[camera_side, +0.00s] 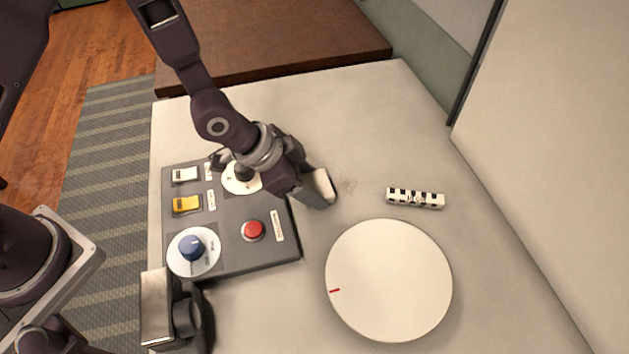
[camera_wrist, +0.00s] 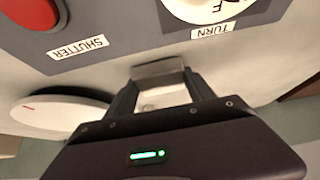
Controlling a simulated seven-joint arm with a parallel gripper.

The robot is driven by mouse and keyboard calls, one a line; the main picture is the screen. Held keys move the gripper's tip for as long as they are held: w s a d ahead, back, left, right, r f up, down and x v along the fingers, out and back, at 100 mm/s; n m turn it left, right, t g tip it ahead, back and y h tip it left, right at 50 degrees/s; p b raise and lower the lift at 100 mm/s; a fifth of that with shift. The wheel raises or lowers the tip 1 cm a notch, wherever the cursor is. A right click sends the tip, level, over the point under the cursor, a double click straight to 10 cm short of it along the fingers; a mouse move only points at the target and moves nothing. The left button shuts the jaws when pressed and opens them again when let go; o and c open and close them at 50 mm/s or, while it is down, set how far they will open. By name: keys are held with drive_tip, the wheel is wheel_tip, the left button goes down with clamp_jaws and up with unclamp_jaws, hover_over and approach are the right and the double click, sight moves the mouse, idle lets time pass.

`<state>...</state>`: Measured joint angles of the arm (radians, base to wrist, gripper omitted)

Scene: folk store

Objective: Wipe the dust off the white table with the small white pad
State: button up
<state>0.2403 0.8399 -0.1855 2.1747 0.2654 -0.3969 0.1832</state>
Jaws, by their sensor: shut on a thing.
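My gripper (camera_side: 308,190) is shut on the small white pad (camera_side: 325,184) just right of the grey control panel. The pad is partly hidden by the fingers, and I cannot tell whether it touches the table. In the wrist view, the pad (camera_wrist: 164,97) shows between the two dark fingers of my gripper (camera_wrist: 163,88). The white table (camera_side: 380,110) spreads around it. A faint grey-brown dust patch (camera_side: 347,186) lies on the table just right of the pad.
The control panel (camera_side: 225,225) has switches, a blue knob (camera_side: 190,246) and a red button (camera_side: 253,230). A round white disc (camera_side: 390,280) with a red mark lies at front right. A black-and-white patterned bar (camera_side: 415,198) lies right of the dust. The table's back is clear.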

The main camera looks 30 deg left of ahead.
drive_tip(key=shift+w+d+r, duration=0.1)
drive_tip(key=shift+w+d, duration=0.2)
drive_tip(key=shift+d, duration=0.05)
drive_tip(key=shift+w+d, duration=3.2)
drive_tip(key=shift+s+a+f, duration=0.25)
drive_tip(key=shift+s+a, duration=3.55)
drive_tip(key=shift+s, duration=0.05)
approach(360, 182)
drive_tip(key=shift+s+a+r, duration=0.5)
drive_tip(key=shift+s+a, duration=0.2)
drive_tip(key=shift+s+a+r, duration=0.45)
drive_tip(key=shift+s+a, duration=0.2)
drive_tip(key=shift+s, duration=0.05)
drive_tip(key=shift+s+a+r, duration=0.5)
drive_tip(key=shift+s+a, duration=0.2)
